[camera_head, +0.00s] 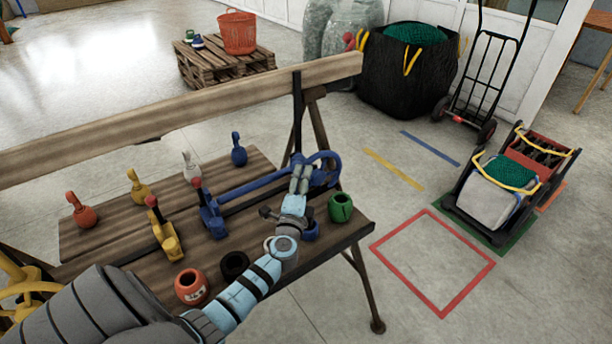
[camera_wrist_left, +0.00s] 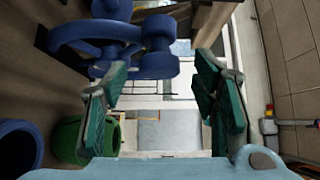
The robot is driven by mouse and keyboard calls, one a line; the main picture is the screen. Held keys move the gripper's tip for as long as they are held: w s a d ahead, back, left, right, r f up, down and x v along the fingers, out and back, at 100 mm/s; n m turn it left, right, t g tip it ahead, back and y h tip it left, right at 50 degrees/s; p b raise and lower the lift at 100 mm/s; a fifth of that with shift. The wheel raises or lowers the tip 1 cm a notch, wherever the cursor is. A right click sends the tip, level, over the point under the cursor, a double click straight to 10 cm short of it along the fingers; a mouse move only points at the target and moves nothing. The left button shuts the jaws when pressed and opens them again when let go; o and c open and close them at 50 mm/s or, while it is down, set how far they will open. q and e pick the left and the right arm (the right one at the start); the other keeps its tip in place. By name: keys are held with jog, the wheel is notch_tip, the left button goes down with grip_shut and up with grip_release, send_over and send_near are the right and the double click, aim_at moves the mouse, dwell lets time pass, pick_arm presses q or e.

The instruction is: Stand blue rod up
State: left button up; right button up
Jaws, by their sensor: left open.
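A long blue rod (camera_head: 252,185) lies across the wooden bench, with a blue ring-shaped part (camera_head: 334,166) at its right end. Near its left end is a blue stand (camera_head: 211,216) with a red top. My left gripper (camera_head: 300,172) is above the bench beside the ring end, overlapping it in the head view. In the left wrist view its green fingers (camera_wrist_left: 160,85) are spread and nothing is between them. The blue ring part (camera_wrist_left: 95,40) with a round knob (camera_wrist_left: 158,60) shows beyond the left finger. My right gripper is not in view.
A green pot (camera_head: 341,207) and a blue pot (camera_head: 311,231) are close to my left gripper. Orange (camera_head: 191,287) and black (camera_head: 235,266) pots sit at the front edge. A yellow stand (camera_head: 166,238) and several small weights are on the left. A beam (camera_head: 180,108) crosses behind.

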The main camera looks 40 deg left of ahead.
pick_arm(q)
jog(key=x, duration=0.3)
jog(key=shift+w+f, duration=0.1)
jog(key=shift+w, duration=0.15)
jog(key=shift+s, duration=0.1)
grip_shut()
